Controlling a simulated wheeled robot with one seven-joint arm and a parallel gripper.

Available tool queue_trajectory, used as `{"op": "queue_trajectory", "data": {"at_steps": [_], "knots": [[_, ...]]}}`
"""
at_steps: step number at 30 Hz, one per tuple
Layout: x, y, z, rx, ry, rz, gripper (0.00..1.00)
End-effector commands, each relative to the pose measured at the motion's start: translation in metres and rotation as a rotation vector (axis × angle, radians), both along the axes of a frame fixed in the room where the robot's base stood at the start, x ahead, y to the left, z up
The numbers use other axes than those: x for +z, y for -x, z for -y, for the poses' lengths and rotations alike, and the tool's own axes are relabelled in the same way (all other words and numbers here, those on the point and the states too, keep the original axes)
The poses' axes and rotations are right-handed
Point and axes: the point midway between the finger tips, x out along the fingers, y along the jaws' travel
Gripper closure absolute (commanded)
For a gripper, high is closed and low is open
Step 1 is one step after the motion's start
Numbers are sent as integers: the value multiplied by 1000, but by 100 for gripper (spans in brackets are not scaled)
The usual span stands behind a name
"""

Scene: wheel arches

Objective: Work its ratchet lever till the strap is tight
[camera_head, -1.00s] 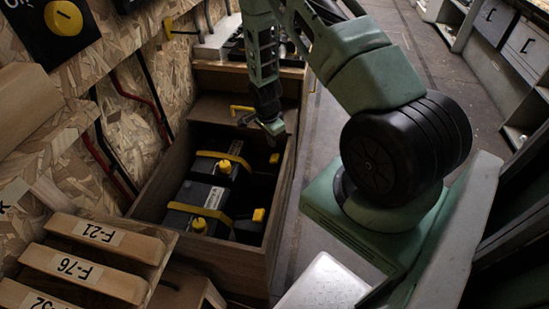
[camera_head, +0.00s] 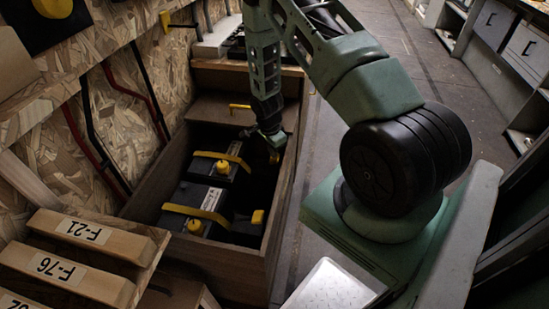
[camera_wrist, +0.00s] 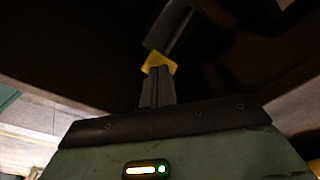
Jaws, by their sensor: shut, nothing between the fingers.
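Two dark batteries stand in a wooden box. A yellow strap crosses the rear battery (camera_head: 203,170) and another yellow strap (camera_head: 190,211) crosses the front one. A yellow ratchet lever (camera_head: 257,217) is at the front strap's right end. Another yellow ratchet piece (camera_head: 274,157) is at the rear strap's right side, in shadow. My gripper (camera_head: 273,139) is just above this rear piece, inside the box's right wall. In the wrist view my shut, empty fingers (camera_wrist: 157,88) point at a yellow part (camera_wrist: 158,63) with a grey bar beyond it. I cannot tell whether they touch.
The wooden box (camera_head: 284,195) has walls around the batteries. Red and black cables run down the chipboard wall (camera_head: 130,125).

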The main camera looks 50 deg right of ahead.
Motion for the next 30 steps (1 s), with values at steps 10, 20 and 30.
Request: {"op": "queue_trajectory", "data": {"at_steps": [10,20,30], "knots": [[-30,0,-1,0,0,-2,100],[-48,0,-1,1,-2,2,100],[-49,-2,-4,2,-2,4,100]]}}
